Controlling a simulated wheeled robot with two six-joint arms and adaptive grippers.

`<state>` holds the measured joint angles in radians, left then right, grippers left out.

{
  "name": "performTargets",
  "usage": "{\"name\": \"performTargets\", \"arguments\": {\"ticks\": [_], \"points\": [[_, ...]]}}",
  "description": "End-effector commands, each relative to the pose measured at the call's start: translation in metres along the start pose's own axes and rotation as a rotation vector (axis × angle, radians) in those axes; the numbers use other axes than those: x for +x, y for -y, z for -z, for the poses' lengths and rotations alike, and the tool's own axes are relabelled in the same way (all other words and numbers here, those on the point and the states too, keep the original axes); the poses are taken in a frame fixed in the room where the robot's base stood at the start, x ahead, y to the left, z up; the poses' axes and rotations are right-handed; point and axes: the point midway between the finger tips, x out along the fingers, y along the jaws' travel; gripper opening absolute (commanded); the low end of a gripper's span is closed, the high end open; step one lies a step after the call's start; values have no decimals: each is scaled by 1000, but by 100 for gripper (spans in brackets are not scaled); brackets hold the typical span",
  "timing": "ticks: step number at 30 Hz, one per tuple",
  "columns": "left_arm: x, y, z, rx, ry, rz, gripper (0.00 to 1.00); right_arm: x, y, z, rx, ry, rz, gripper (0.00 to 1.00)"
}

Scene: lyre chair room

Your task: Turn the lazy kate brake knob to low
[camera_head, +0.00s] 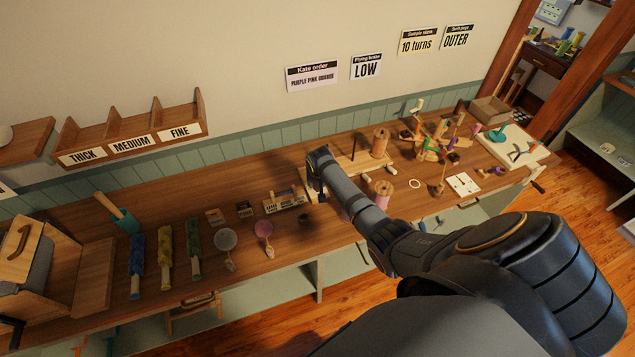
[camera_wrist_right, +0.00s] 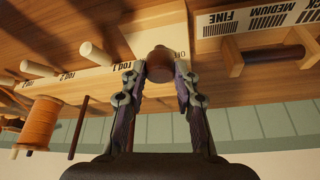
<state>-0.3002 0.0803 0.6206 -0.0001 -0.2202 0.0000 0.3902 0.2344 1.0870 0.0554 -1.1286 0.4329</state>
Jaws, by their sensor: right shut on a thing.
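The lazy kate (camera_head: 345,166) is a long wooden base on the bench, partly hidden behind my right arm in the head view. It carries a dark upright rod and a bobbin (camera_head: 380,142). In the right wrist view, the brown brake knob (camera_wrist_right: 159,63) sits between the fingers of my right gripper (camera_wrist_right: 160,78), which is shut on it. Pegs labelled "rod 1" to "rod 3" stick out along the kate's side, near an orange bobbin (camera_wrist_right: 38,122). My left gripper is not in view.
Wall signs include "Plying brake LOW" (camera_head: 367,66) and "Kate order" (camera_head: 312,77). A pink bobbin (camera_head: 382,190) stands close to my right arm. A wooden winder (camera_head: 432,145) is to the right. Colored rolls and small tools lie left. A THICK/MEDIUM/FINE rack (camera_head: 130,142) is at the back.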

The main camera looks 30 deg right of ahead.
Motion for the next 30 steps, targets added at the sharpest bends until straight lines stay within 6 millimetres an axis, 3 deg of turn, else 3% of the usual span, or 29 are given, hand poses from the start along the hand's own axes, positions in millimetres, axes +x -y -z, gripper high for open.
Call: {"name": "performTargets", "arguments": {"ticks": [5, 6, 11, 22, 26, 30], "points": [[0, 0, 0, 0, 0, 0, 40, -1, 0, 1, 0, -3, 1, 0], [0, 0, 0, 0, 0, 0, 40, -1, 0, 1, 0, -3, 2, 31], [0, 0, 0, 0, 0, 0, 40, 0, 0, 1, -1, -2, 1, 53], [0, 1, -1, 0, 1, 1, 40, -5, 0, 1, -1, -2, 0, 53], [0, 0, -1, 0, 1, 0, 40, -24, 0, 1, -1, -4, 1, 53], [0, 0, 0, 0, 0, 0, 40, -57, 0, 1, -2, -5, 2, 53]]}}
